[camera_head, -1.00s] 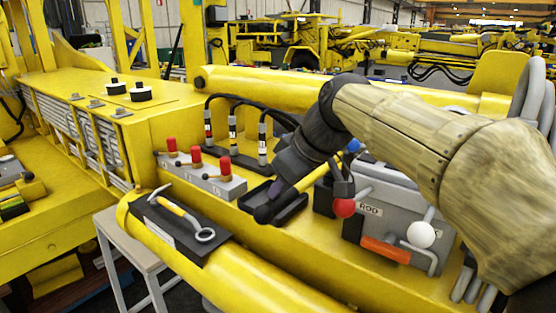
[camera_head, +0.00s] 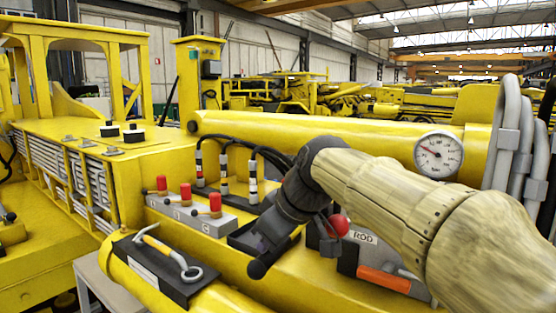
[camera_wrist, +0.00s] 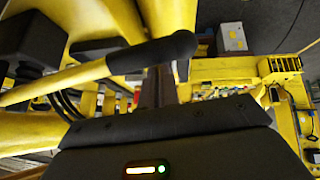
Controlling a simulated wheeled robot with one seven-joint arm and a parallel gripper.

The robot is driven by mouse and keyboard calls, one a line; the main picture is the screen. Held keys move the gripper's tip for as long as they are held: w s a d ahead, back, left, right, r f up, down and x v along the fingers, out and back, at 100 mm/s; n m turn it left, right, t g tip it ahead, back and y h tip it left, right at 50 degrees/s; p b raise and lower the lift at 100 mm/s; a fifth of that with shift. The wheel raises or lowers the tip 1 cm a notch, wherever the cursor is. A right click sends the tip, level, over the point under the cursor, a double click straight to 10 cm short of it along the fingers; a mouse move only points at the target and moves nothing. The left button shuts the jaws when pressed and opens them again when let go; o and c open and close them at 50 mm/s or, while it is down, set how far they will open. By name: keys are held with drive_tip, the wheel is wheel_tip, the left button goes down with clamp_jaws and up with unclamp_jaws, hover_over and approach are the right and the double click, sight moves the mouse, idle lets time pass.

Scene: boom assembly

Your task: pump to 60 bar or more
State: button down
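The round pressure gauge (camera_head: 438,155) shows in the head view on the yellow cylinder at the right. Its red needle points to the upper left; the figures are too small to read surely. My gripper (camera_head: 266,252) points down over the black tray in the head view, with a round black end at its lower tip. In the wrist view, a yellow lever with a black grip (camera_wrist: 160,52) runs from the left across the front of my fingers. The fingers look close together, but the lever hides their tips, so I cannot tell whether they clasp it.
A grey block with red-capped switches (camera_head: 190,212) stands left of my gripper. Black hoses (camera_head: 240,143) rise behind it. A wrench-like tool (camera_head: 172,252) lies on a black mat in front. A red ball knob (camera_head: 338,226) and the grey ROD box (camera_head: 364,254) are close at the right.

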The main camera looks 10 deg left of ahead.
drive_tip(key=shift+d+f, duration=0.1)
drive_tip(key=shift+f, duration=0.65)
drive_tip(key=r+p, duration=0.2)
drive_tip(key=a+r+p, duration=0.1)
drive_tip(key=r+p, duration=0.1)
drive_tip(key=r, duration=0.1)
drive_tip(key=shift+a+r, duration=0.1)
drive_tip(key=shift+r, duration=0.1)
drive_tip(key=b+v, duration=0.1)
drive_tip(key=v, duration=0.9)
drive_tip(key=shift+s+a, duration=0.3)
drive_tip(key=shift+s, duration=0.05)
drive_tip(key=shift+w+a, duration=0.1)
